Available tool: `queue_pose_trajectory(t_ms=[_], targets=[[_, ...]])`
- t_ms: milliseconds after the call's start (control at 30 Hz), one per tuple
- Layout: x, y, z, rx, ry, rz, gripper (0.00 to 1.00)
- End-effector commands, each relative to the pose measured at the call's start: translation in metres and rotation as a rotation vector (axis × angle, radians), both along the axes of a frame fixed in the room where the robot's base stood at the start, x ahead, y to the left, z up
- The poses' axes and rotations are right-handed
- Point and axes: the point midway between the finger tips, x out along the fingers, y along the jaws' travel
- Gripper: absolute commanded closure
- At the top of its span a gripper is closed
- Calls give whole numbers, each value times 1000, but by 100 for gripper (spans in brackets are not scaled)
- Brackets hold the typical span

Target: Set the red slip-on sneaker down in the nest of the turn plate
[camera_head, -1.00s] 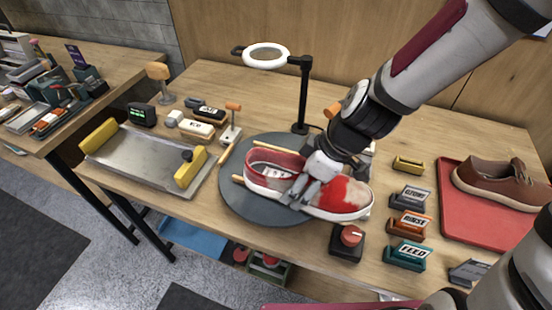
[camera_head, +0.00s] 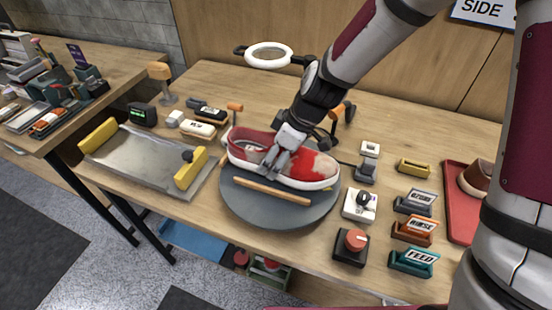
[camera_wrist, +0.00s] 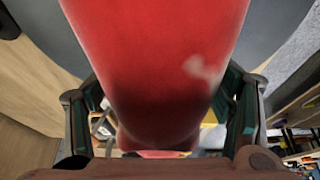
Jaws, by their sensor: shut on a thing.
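The red slip-on sneaker (camera_head: 312,164) has a white sole and pale scuffed patches on its toe. It is over the dark grey round turn plate (camera_head: 285,213), toe to the right. My gripper (camera_head: 272,165) is shut on the sneaker near its middle. In the wrist view the red upper (camera_wrist: 160,60) fills the space between the two fingers. A wooden rail (camera_head: 265,190) of the nest shows in front of the sneaker. The rest of the nest is hidden behind the shoe. I cannot tell whether the sole touches the plate.
A ring lamp (camera_head: 268,56) stands behind the plate. A metal tray (camera_head: 140,165) with yellow ends lies left. A red-knobbed box (camera_head: 351,246), a white switch (camera_head: 360,204) and labelled blocks (camera_head: 411,229) stand right. A brown shoe (camera_head: 476,179) sits on a red tray (camera_head: 462,222).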

Motion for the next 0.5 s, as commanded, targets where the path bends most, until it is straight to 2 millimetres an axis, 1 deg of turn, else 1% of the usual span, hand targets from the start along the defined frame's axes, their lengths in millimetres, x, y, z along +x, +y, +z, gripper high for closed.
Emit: queue_pose_trajectory(t_ms=[33, 100, 367, 500], targets=[[-1, 0, -8, 1, 5, 0, 64], [-1, 0, -14, 1, 3, -1, 64], [0, 0, -15, 1, -1, 0, 64], [1, 0, -19, 1, -1, 0, 64]])
